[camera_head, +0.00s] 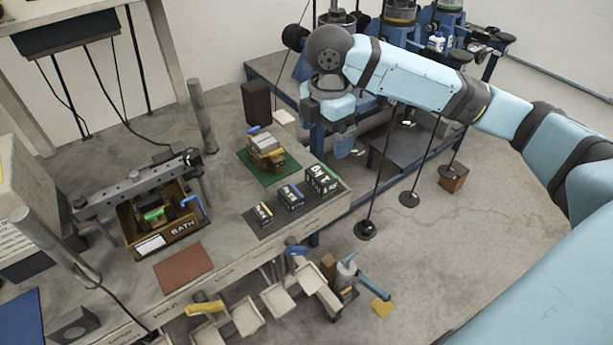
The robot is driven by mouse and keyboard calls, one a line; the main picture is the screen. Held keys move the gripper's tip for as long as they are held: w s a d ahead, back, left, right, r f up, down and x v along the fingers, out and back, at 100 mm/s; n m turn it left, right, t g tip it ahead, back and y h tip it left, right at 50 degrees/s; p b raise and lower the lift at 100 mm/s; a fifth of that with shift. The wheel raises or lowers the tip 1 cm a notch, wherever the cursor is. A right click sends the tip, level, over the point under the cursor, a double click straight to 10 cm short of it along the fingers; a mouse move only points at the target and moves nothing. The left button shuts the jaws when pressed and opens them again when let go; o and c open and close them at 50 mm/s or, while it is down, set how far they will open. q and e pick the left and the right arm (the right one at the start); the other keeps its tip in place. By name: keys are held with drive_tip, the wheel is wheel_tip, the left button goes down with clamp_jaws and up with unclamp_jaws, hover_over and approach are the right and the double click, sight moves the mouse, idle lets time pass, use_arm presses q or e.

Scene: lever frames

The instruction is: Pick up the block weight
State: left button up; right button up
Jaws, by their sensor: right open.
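Three dark blocks with pale lettering, graded in size, stand in a row on a dark mat (277,222) near the right edge of the workbench. They are a small block (262,213), a middle block (291,197) and a large block (323,180). I cannot tell which one is the block weight. My right gripper (333,142) points down, open and empty, above and behind the large block in the picture, apart from it. My left gripper is not in view.
A brass-coloured device (265,150) sits on a green mat (250,171) behind the blocks. Dark poles stand on the floor at right.

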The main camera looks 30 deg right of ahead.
sight(321, 172)
wheel_tip(321, 172, down, 7)
drive_tip(key=shift+s+f, duration=0.1)
drive_tip(key=shift+f, duration=0.1)
drive_tip(key=shift+w+f+b, duration=0.15)
drive_tip(key=shift+f+b, duration=0.1)
drive_tip(key=shift+f, duration=1.3)
drive_tip(key=shift+w+f+b, duration=0.15)
drive_tip(key=shift+f+b, duration=0.05)
drive_tip(key=shift+f, duration=1.3)
drive_tip(key=shift+c, duration=0.4)
drive_tip(key=c, duration=1.4)
drive_tip(key=shift+r, duration=0.1)
drive_tip(key=shift+c, duration=1.1)
